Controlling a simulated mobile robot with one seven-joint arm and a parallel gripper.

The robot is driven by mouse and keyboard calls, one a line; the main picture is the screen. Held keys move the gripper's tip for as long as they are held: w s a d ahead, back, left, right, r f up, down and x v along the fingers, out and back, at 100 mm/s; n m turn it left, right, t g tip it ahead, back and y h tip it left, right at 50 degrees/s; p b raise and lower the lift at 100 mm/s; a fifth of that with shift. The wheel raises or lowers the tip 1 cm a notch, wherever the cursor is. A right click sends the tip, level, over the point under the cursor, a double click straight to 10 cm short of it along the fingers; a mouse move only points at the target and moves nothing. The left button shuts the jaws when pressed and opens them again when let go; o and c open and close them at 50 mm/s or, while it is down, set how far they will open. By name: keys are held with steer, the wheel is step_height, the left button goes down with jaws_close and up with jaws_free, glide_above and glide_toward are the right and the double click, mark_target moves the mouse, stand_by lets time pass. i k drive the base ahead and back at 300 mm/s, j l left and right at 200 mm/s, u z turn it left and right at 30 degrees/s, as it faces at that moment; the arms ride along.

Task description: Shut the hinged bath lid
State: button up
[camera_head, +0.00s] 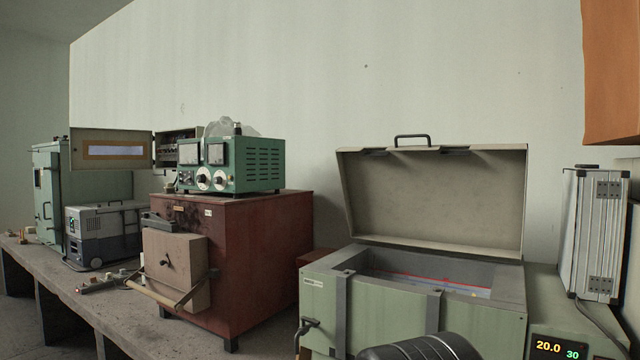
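The bath (410,325) is a pale green box at the front right of the bench. Its beige hinged lid (435,195) stands open, raised along the back edge with its inner face towards me. A dark handle (412,138) sits on the lid's upper edge. The bath's grey basin is uncovered, and a reddish line and bluish surface show inside. My gripper is not seen. A dark ribbed shape at the bottom edge, in front of the bath, may be part of my arm; I cannot tell.
A digital display (558,347) reads 20.0 and 30 right of the bath. A silver case (594,235) stands behind it, and an orange cabinet (611,75) hangs above. Left are a red-brown furnace (265,260), green instrument (258,165) and cooler box (103,235). Wall above the lid is clear.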

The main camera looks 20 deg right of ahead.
mark_target(471, 199)
steer(key=i+j, duration=0.2)
steer(key=i, duration=0.35)
steer(key=i+j, duration=0.25)
steer(key=i, duration=0.25)
